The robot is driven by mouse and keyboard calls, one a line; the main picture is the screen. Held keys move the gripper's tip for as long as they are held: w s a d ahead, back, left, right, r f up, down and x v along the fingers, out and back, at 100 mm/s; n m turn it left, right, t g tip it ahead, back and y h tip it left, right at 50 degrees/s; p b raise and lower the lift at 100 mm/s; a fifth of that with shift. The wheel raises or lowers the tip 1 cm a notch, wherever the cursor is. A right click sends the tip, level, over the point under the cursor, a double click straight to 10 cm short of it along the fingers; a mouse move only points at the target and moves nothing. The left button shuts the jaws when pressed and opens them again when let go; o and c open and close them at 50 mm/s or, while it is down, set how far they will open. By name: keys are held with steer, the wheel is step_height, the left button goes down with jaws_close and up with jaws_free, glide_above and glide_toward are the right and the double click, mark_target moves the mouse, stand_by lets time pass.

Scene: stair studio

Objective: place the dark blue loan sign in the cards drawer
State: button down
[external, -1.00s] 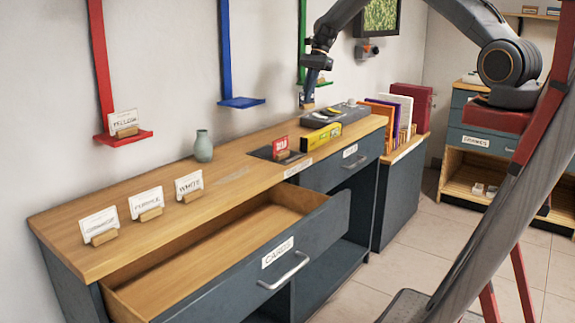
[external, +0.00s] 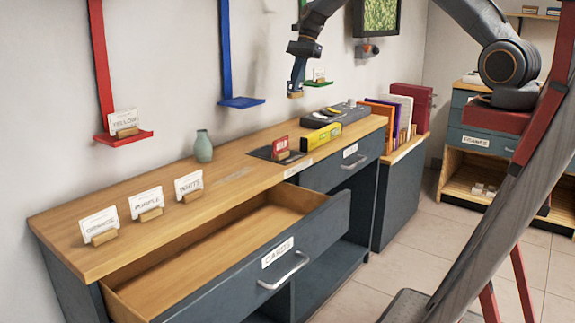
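My gripper (external: 297,84) is in the air above the counter's back part, pointing down. It is shut on a small sign whose wooden foot (external: 295,94) shows below the fingers. A dark blue strip shows between the fingers, but the sign's face is not readable. The cards drawer (external: 277,252), labelled CARDS, is pulled out at the front of the counter. Its visible floor is bare wood. The drawer is to the left of and well below my gripper.
White signs, including one reading PURPLE (external: 146,203), stand along the counter's left. A vase (external: 203,146), a red sign (external: 281,146), a yellow level (external: 321,137) and a grey tray (external: 352,112) are also on the counter. Blue (external: 241,102) and red (external: 124,138) wall ledges jut out.

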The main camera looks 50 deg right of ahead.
steer(key=s+a+n, duration=0.1)
steer(key=s+a, duration=0.2)
steer(key=a, duration=1.3)
steer(key=s+a, duration=0.2)
steer(key=a, duration=1.3)
steer(key=s+a+n+b, duration=0.1)
steer(key=s+a, duration=0.8)
steer(key=a, duration=0.3)
steer(key=s+a, duration=1)
steer(key=a, duration=0.2)
steer(key=shift+g, duration=0.4)
steer(key=f, duration=1)
steer(key=f+p, duration=0.1)
steer(key=f, duration=1.9)
steer(key=shift+a, duration=0.3)
steer(key=shift+f, duration=0.1)
